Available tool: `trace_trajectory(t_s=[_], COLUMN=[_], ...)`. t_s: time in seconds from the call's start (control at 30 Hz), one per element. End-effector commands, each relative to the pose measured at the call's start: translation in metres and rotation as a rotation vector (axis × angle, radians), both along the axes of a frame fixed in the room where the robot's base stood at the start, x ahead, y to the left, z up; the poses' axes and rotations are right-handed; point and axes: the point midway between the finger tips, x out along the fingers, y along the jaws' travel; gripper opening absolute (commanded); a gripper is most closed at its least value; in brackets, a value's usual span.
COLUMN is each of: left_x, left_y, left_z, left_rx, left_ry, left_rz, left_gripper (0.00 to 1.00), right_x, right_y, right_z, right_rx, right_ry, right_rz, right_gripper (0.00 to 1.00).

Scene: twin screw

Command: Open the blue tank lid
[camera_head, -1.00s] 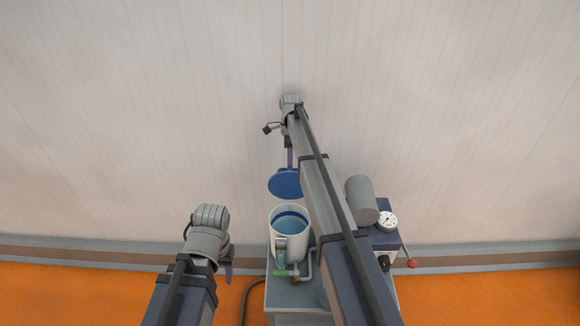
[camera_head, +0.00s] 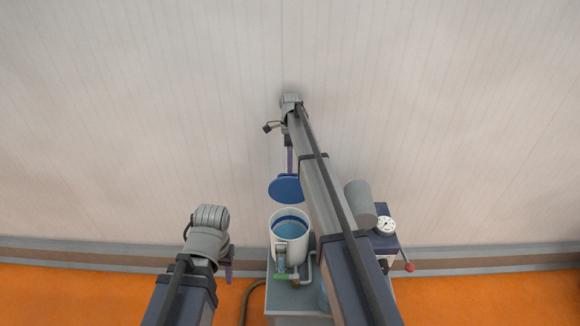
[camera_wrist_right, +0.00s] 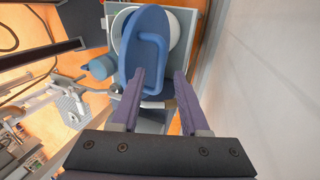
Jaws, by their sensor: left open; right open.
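The blue lid (camera_head: 285,189) stands tilted up behind the rim of the white tank (camera_head: 289,252), so the tank's mouth is uncovered and blue shows inside. My right gripper (camera_head: 290,165) is just above the lid in the head view, partly hidden by its own arm. In the right wrist view, my right gripper (camera_wrist_right: 160,75) is open, its two purple fingers apart. The lid (camera_wrist_right: 131,50) with its looped handle lies beyond the fingertips; whether they touch it I cannot tell. My left gripper (camera_head: 227,269) is open and empty, left of the tank.
The tank stands on a grey stand (camera_head: 290,298) with a green-handled valve (camera_head: 284,276) in front. To the right are a grey cylinder (camera_head: 360,203), a gauge (camera_head: 386,224) and a red-knobbed lever (camera_head: 409,267). A wall rises close behind.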

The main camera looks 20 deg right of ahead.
Motion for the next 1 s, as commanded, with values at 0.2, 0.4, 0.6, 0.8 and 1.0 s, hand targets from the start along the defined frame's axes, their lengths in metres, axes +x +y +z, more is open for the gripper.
trace_trajectory(t_s=[0.2,0.4,0.6,0.8,1.0], left_x=[0.0,0.0,0.0,0.0,0.0], left_y=[0.0,0.0,0.0,0.0,0.0], left_z=[0.036,0.05,0.048,0.048,0.048], left_rx=[0.0,0.0,0.0,0.0,0.0], left_ry=[0.0,0.0,0.0,0.0,0.0], left_rz=[0.0,0.0,0.0,0.0,0.0], left_gripper=[0.5,0.5,0.5,0.5,0.5], right_x=[0.011,0.016,0.016,0.016,-0.003], right_y=[-0.003,-0.005,-0.005,-0.005,0.011], right_z=[0.036,0.05,0.048,0.048,0.048], right_rx=[0.0,0.0,0.0,0.0,0.014], right_ry=[0.0,0.0,0.0,0.0,-0.014], right_rz=[0.0,0.0,0.0,0.0,0.083], right_gripper=[0.45,0.45,0.45,0.45,0.45])
